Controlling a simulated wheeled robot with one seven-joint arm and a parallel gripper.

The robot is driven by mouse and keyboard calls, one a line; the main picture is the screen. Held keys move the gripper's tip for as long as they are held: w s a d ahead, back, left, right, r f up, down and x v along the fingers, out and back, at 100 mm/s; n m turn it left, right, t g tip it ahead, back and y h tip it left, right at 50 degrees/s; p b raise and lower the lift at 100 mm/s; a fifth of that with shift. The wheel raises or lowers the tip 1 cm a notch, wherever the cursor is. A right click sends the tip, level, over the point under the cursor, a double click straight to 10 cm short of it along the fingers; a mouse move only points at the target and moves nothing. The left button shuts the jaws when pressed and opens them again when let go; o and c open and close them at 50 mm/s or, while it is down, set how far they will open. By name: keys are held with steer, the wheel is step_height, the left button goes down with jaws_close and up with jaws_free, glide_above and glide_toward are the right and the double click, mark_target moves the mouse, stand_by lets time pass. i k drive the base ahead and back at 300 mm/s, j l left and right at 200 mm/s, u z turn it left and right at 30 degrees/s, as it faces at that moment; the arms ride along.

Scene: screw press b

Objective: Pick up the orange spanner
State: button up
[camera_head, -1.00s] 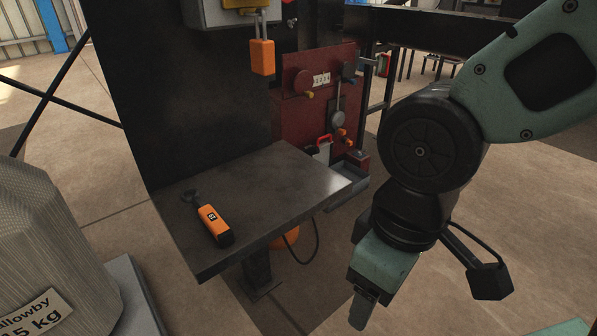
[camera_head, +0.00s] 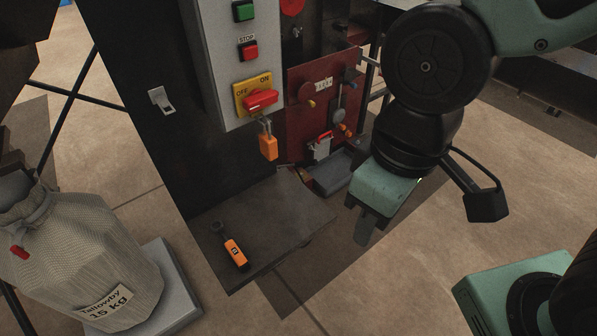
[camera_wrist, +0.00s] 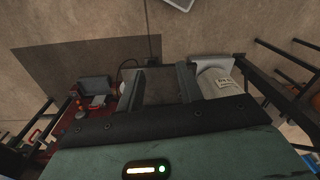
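The orange spanner (camera_head: 235,252) has an orange grip with a dark label and a dark head. It lies flat on the dark metal shelf (camera_head: 285,215), near its left front part. My gripper (camera_head: 368,226) hangs to the right of the shelf in the head view, apart from the spanner. In the wrist view my gripper (camera_wrist: 158,78) shows two fingers standing apart with nothing between them, so it is open. I cannot make out the spanner in the wrist view.
A grey control box with a red switch (camera_head: 260,100) and a hanging orange padlock (camera_head: 268,147) stands above the shelf. A red tool board (camera_head: 305,120) is behind right. A tied sack (camera_head: 85,260) sits on a pale platform (camera_head: 170,300) at left. Floor in front is clear.

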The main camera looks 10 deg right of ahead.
mark_target(237, 255)
steer(key=i+l+u, duration=0.15)
steer(key=l, duration=0.25)
steer(key=i+l+u, duration=0.15)
steer(key=l, duration=0.3)
steer(key=i+l+u, duration=0.15)
steer(key=l, duration=0.3)
steer(key=i+l+u, duration=0.15)
steer(key=l, duration=0.35)
steer(key=i+l+u, duration=0.15)
steer(key=l, duration=0.35)
steer(key=l+u, duration=0.2)
steer(key=l, duration=0.3)
steer(key=i, duration=0.05)
